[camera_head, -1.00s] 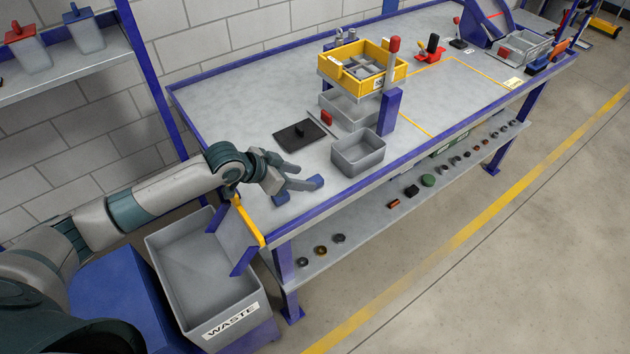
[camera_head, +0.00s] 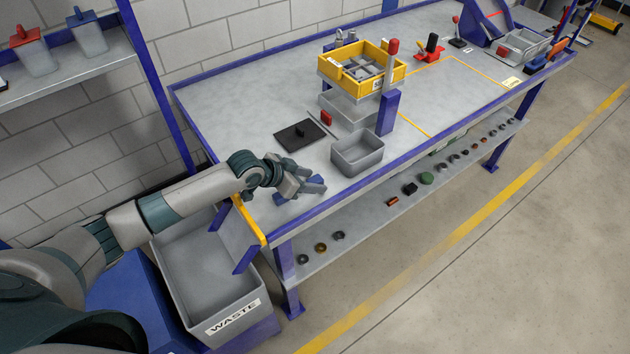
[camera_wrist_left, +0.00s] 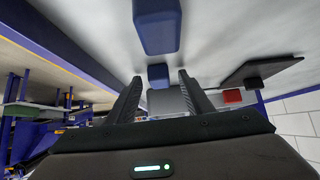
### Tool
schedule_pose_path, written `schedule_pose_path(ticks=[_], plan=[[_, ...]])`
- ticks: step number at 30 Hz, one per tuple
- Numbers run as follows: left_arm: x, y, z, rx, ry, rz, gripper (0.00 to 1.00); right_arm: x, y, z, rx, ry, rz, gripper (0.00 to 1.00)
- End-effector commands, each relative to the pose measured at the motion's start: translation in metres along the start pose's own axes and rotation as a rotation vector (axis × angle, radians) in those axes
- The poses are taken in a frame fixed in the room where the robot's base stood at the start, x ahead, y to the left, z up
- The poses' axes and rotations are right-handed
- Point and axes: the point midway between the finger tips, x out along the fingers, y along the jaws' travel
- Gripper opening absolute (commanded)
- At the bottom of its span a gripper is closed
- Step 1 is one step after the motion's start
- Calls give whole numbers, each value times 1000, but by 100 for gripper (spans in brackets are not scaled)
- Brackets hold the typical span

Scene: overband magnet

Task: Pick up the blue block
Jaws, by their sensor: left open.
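Two blue blocks lie on the grey bench top near its left end. In the left wrist view one blue block (camera_wrist_left: 157,26) is large at the top of the picture, and another blue block (camera_wrist_left: 158,76) is smaller, seen between the fingertips. In the head view one blue block (camera_head: 280,198) shows just below my left gripper (camera_head: 314,187); the other is mostly hidden by the fingers. My left gripper also shows in the left wrist view (camera_wrist_left: 160,80), with its fingers apart and nothing held. My right gripper is out of view.
A grey bin (camera_head: 358,153) and a dark plate with a small knob (camera_head: 300,135) lie past the gripper. A red block (camera_head: 326,117) is beside a grey tray. A yellow crate (camera_head: 362,67) stands farther back. The waste bin (camera_head: 205,275) is below the bench's left end.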

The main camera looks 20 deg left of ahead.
Motion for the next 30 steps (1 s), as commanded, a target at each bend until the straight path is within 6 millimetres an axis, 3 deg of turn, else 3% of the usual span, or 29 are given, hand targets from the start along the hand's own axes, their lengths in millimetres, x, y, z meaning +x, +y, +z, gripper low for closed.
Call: schedule_pose_path(ticks=[9, 15, 30], plan=[[0, 0, 0, 0, 0, 0, 44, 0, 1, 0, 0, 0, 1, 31], [0, 0, 0, 0, 0, 0, 0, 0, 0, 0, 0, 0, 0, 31], [-7, -1, -8, 2, 3, -1, 0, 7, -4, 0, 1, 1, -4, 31]])
